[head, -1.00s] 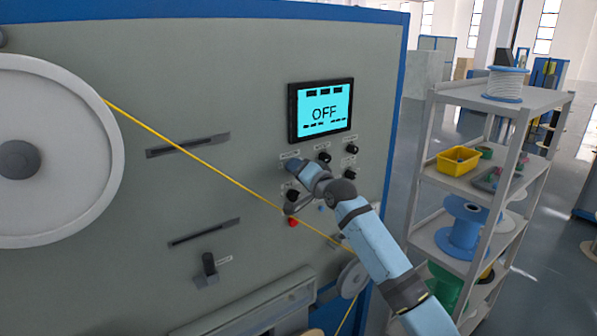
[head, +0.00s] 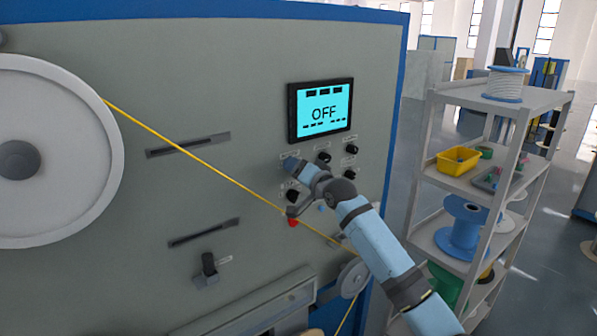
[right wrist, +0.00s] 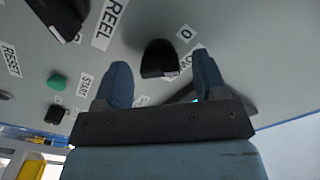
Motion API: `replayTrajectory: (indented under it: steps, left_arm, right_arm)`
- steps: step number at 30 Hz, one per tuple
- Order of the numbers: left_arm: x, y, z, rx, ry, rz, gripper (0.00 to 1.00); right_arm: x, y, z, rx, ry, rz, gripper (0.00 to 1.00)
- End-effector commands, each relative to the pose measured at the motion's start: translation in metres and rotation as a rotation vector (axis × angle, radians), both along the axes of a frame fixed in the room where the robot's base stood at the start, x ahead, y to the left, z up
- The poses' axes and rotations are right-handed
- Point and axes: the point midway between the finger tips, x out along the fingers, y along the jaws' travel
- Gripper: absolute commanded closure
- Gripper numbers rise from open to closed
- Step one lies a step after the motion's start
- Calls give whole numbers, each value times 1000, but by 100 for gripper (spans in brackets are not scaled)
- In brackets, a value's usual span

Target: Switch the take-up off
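My right gripper (head: 289,163) is at the panel, below and left of the display. In the right wrist view its two blue fingers (right wrist: 162,75) are apart, with a black knob (right wrist: 159,57) between and just beyond their tips. A "0" label is beside that knob. I cannot tell whether the fingers touch it. My left gripper is not in view.
A yellow cable (head: 190,155) runs from a large white reel (head: 85,150) down across the panel, near my right wrist. A red button (head: 293,223) and a green button (right wrist: 57,81) are close by. A grey shelf (head: 440,98) with spools stands at right.

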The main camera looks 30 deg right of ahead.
Motion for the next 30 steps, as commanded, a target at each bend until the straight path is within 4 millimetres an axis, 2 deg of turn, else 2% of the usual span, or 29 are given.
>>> replayTrajectory:
  steps: [8, 11, 14, 24, 30]
  left_arm:
    - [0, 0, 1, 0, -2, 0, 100]
    - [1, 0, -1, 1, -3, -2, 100]
    - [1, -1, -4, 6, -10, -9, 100]
    - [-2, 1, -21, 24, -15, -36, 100]
    - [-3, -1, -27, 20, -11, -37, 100]
  right_arm:
    - [-1, 0, -1, 1, 1, 1, 34]
    - [-7, 0, -1, 2, -1, 1, 34]
    - [-21, -2, -4, 2, 0, 1, 34]
    - [-97, -13, -4, 0, -1, 1, 34]
    - [-127, -18, -2, 0, 0, 0, 34]
